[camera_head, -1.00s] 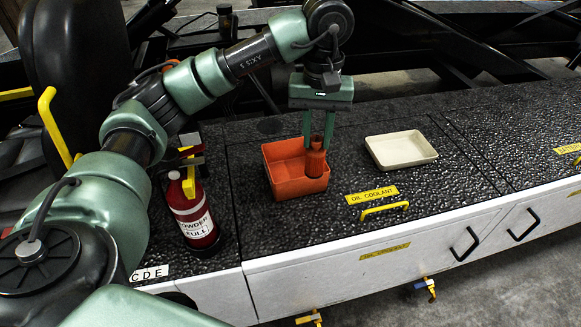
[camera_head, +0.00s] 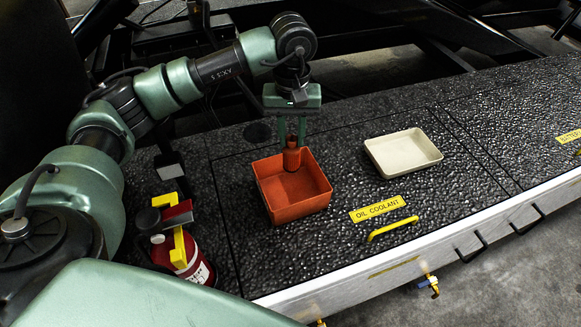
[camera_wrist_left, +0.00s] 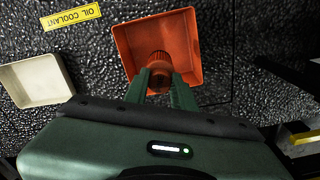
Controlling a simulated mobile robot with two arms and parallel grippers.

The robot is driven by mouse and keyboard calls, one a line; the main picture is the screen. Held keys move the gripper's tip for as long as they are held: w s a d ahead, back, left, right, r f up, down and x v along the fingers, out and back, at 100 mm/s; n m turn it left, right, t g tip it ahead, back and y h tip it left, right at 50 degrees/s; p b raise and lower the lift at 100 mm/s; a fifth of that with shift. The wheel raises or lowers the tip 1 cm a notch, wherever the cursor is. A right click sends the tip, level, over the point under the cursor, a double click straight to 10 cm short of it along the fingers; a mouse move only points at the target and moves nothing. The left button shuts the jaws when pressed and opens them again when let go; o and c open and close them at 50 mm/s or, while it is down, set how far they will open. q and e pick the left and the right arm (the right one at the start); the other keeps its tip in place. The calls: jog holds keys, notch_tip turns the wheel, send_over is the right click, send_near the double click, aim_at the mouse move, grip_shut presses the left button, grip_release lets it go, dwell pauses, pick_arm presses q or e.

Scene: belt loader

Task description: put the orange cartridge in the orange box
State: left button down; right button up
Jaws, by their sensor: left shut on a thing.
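The orange box (camera_head: 312,209) is an open square tray on the black textured deck. It also shows in the left wrist view (camera_wrist_left: 128,42). My left gripper (camera_head: 292,140) is shut on the orange cartridge (camera_head: 292,158), a small upright cylinder with a narrower top. The cartridge hangs over the back part of the box opening. In the left wrist view my left gripper (camera_wrist_left: 160,80) holds the cartridge (camera_wrist_left: 160,60) in front of the box. I cannot tell whether the cartridge touches the box floor. My right gripper is not in view.
A cream tray (camera_head: 404,168), empty, stands right of the box. A yellow handle (camera_head: 393,229) and an OIL COOLANT label (camera_head: 377,209) lie in front. A red extinguisher (camera_head: 190,262) stands at the left front. The deck between box and cream tray is clear.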

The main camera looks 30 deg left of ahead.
aim_at(291, 160)
pick_arm(q)
jog(key=f, duration=0.2)
jog(key=f+p, duration=0.1)
jog(key=f, duration=0.4)
jog(key=shift+w+a+f+p, duration=0.15)
jog(key=shift+a+f+p, duration=0.1)
jog(key=shift+f+p, duration=0.05)
jog(key=shift+f, duration=0.65)
notch_tip(291, 160, down, 4)
jog(key=shift+f+p, duration=0.1)
jog(key=shift+p, duration=0.25)
jog(key=c, duration=1.2)
grip_release()
jog(key=shift+o, duration=0.2)
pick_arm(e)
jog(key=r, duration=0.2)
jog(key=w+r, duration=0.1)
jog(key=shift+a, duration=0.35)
pick_arm(q)
jog(key=shift+r, duration=0.25)
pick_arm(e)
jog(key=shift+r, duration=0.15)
